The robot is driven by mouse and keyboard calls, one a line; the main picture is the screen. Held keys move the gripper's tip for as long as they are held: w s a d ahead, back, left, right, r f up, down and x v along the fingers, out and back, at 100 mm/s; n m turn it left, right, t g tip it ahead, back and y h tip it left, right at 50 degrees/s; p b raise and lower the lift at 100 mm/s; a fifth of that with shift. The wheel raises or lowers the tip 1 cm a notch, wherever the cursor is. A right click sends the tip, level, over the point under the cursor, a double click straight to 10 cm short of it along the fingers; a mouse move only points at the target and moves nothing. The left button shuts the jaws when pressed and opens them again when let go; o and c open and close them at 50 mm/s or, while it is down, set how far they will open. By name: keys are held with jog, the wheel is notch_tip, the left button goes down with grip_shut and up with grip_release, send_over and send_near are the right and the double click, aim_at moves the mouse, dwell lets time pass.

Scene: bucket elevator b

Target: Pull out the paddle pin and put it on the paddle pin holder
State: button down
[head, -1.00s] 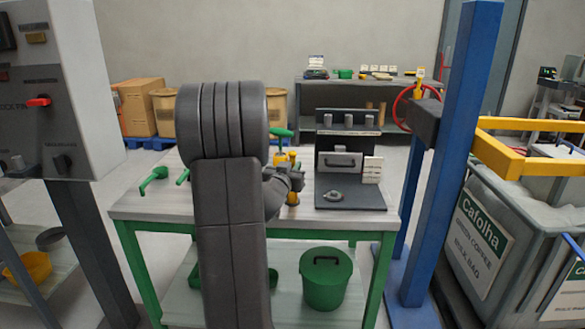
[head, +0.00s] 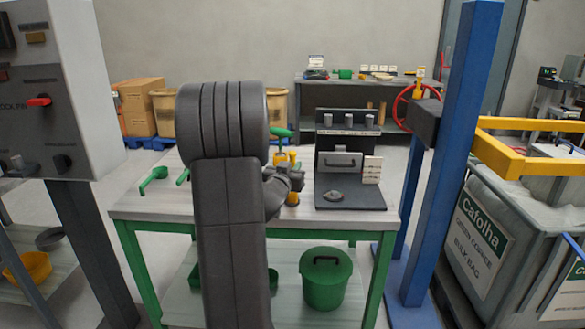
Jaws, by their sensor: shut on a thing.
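My arm's large grey links fill the middle of the head view. Past their right edge, a dark end part of the arm, my gripper (head: 287,181), shows at the bench; its fingertips are hard to make out. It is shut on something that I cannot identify. Yellow parts (head: 293,160) stand right by it, with a green handle-like piece (head: 281,133) above; whether it touches them I cannot tell. I cannot pick out the paddle pin or its holder with certainty. A black stand (head: 348,165) with grey pegs and a drawer-like front is to the right.
The bench (head: 140,205) has a pale top and green legs. A green scoop (head: 153,179) lies at its left, a lidded green bucket (head: 326,280) below. A control panel (head: 55,90) stands left; a blue post (head: 455,120) and grey bulk bin (head: 490,235) stand right.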

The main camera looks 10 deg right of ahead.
jog(key=shift+f+b, duration=1.95)
jog(key=shift+f, duration=0.35)
jog(key=c, duration=1.3)
grip_release()
jog(key=v, duration=1.3)
jog(key=shift+s+a, duration=0.25)
jog(key=shift+s, duration=0.05)
jog(key=shift+w+d, duration=0.1)
jog(key=x, duration=1.3)
jog(key=shift+w+d, duration=0.1)
jog(key=shift+w, duration=0.1)
jog(key=shift+r+p, duration=0.35)
jog(key=shift+r, duration=0.05)
jog(key=shift+f, duration=0.2)
